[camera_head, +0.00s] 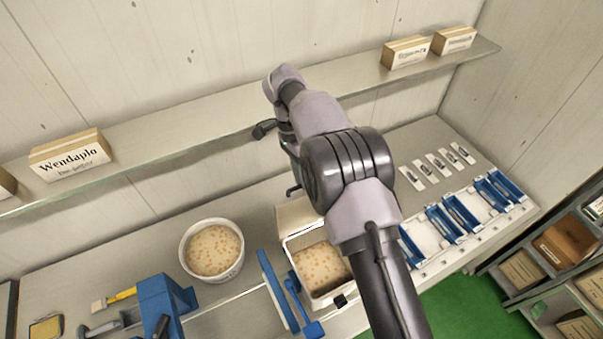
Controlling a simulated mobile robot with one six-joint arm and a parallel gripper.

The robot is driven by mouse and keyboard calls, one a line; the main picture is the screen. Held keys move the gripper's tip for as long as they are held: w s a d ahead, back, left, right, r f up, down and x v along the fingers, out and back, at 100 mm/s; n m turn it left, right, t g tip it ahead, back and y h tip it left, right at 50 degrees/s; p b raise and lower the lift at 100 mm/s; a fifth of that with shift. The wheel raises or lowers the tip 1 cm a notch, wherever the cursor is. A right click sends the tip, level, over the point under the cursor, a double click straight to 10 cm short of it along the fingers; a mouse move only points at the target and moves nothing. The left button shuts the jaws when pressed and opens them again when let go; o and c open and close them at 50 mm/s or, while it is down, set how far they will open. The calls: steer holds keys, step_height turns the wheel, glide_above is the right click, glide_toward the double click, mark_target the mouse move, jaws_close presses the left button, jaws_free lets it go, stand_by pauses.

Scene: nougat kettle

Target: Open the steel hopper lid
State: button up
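A square, pale-walled hopper-like box (292,247) stands at the front of the bench, with beige speckled mass inside. A pale beige panel (292,216) rises at its back edge, partly behind my arm; I cannot tell for sure whether this is the steel lid. The box top is uncovered where I see it, and its right side is hidden by my arm. My gripper (291,189) hangs below my wrist, above and behind the box near the panel. It is mostly hidden by my forearm, so finger opening and contact are unclear.
A white tub (213,250) of similar mass stands left of the box. A blue clamp-like device (164,305) and blue levers (278,290) are near the front. Blue trays (452,217) lie to the right. A shelf (200,118) with label blocks runs along the wall behind.

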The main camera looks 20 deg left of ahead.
steer(key=p+v, duration=0.1)
steer(key=v, duration=0.5)
steer(key=shift+r+p, duration=0.25)
steer(key=shift+p, duration=0.05)
steer(key=shift+a, duration=0.1)
steer(key=shift+w+f+b, duration=0.1)
steer(key=shift+f+b, duration=0.05)
steer(key=shift+b, duration=0.15)
steer(key=c, duration=0.3)
steer(key=n+t+y+b, duration=0.1)
steer(key=n+b, duration=0.2)
steer(key=b, duration=0.1)
steer(key=w+a+n+t+y+b, duration=0.1)
steer(key=n+b, duration=0.2)
steer(key=b, duration=0.1)
steer(key=a+f+n+y+b, duration=0.1)
steer(key=n+b, duration=0.3)
steer(key=shift+w+t, duration=0.35)
steer(key=shift+t, duration=0.05)
jaws_close()
steer(key=shift+s+a+f+n+t+y+b, duration=0.15)
steer(key=shift+s+f+n+t+y+b, duration=0.2)
steer(key=shift+f+n+y+b, duration=0.55)
steer(key=shift+s+a+f+n+t+y+b, duration=0.15)
steer(key=shift+f+n+t+y+b, duration=0.25)
steer(key=shift+f+n+b, duration=0.95)
steer(key=shift+s+a+f+n+t+y+b, duration=0.2)
steer(key=shift+f+n+t+y+b, duration=0.35)
steer(key=shift+n+b, duration=1.1)
